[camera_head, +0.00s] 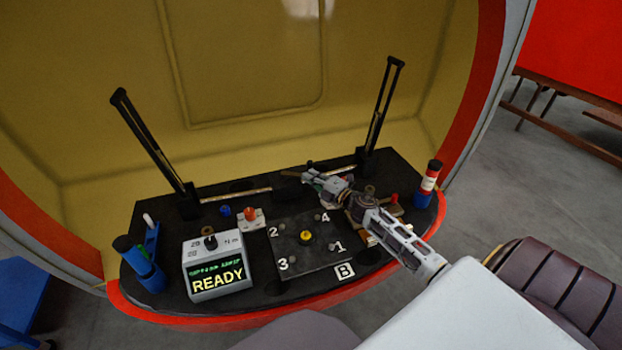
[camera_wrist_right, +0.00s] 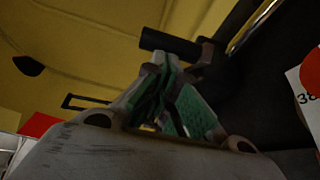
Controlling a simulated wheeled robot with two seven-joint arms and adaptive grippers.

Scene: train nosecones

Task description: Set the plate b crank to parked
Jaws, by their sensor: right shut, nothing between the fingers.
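Plate B is a dark square plate (camera_head: 290,262) on the black table, with corner numbers 1 to 4, a yellow centre knob (camera_head: 306,237) and a white B label (camera_head: 345,271). My right gripper (camera_head: 309,177) is beyond the plate, over the back of the table near the rail. It is shut and empty. In the right wrist view, a dark cylindrical handle (camera_wrist_right: 170,42) on a brownish bracket (camera_wrist_right: 207,54) is just past the green fingertips (camera_wrist_right: 161,62); I cannot tell if they touch. It looks like a crank, but which one is unclear. My left gripper is not in view.
A console reading READY (camera_head: 218,278) stands left of the plate. Two tall black slotted posts (camera_head: 150,140) (camera_head: 384,105) rise at the back. Blue holders stand at the left (camera_head: 147,277) and right (camera_head: 423,199) ends. My right arm covers the table's right part.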

